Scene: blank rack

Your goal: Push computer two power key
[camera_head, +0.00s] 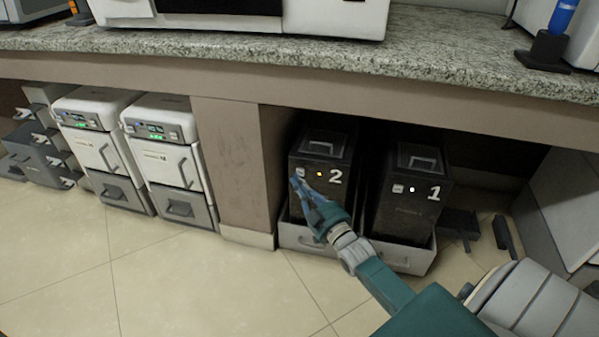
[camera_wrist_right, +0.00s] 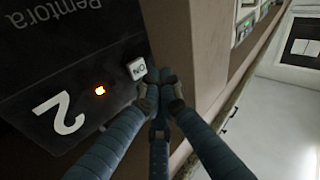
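Computer two (camera_head: 323,205) is a black tower marked with a white 2, under the counter; its dark front also fills the left of the right wrist view (camera_wrist_right: 60,50). Its power key (camera_head: 300,172) is a small pale square left of an orange light (camera_head: 319,174). In the wrist view the key (camera_wrist_right: 137,68) carries dark lettering, and the light (camera_wrist_right: 100,90) glows. My right gripper (camera_head: 296,182) has its blue fingers closed together and empty, with the tips (camera_wrist_right: 160,90) right beside the key. I cannot tell whether they touch it. My left gripper is out of view.
Computer one (camera_head: 400,215), with a white light, stands to the right. A brown panel (camera_head: 232,160) closes off the left side. The granite counter (camera_head: 200,45) overhangs both computers. Each sits in a grey tray (camera_head: 300,238).

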